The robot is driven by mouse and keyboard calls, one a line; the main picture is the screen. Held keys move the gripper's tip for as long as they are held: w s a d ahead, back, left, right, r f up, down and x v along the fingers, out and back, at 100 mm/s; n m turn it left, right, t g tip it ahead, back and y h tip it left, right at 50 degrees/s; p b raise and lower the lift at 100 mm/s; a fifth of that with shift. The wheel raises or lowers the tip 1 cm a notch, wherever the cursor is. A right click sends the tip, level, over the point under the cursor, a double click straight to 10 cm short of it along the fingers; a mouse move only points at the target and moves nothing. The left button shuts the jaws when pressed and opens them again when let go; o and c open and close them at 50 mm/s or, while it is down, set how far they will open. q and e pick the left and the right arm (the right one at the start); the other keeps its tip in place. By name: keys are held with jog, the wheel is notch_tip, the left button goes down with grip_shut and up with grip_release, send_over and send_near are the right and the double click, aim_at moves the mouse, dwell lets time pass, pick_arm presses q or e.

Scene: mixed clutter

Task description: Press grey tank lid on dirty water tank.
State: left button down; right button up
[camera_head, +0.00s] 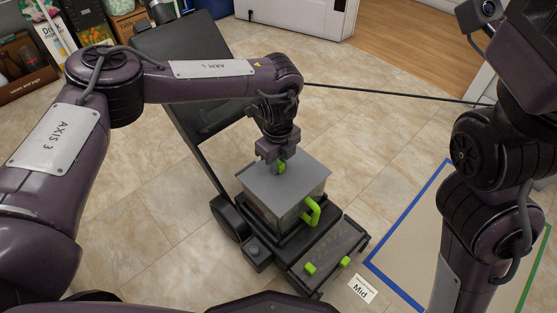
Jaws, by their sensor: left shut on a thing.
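The grey tank lid (290,188) lies flat over the top of the dirty water tank (268,213), a see-through box with a green handle (312,211) on its front right side. The tank sits on a dark wheeled machine. My left gripper (281,163) is above the lid's back edge, shut on a small green tab (282,168) there. Whether the lid is fully seated all round cannot be told from here. My right arm comes down the right side of the view; its gripper is out of the frame.
The machine's black upright panel (180,45) stands behind the tank, and its front plate (328,256) has green tabs. A card marked "Mid" (361,289) and a blue-edged mat (415,215) lie on the tiles. Boxes stand at the back left. A dark cord crosses behind.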

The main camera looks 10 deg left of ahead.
pick_arm(q)
jog(key=c, duration=1.2)
grip_release()
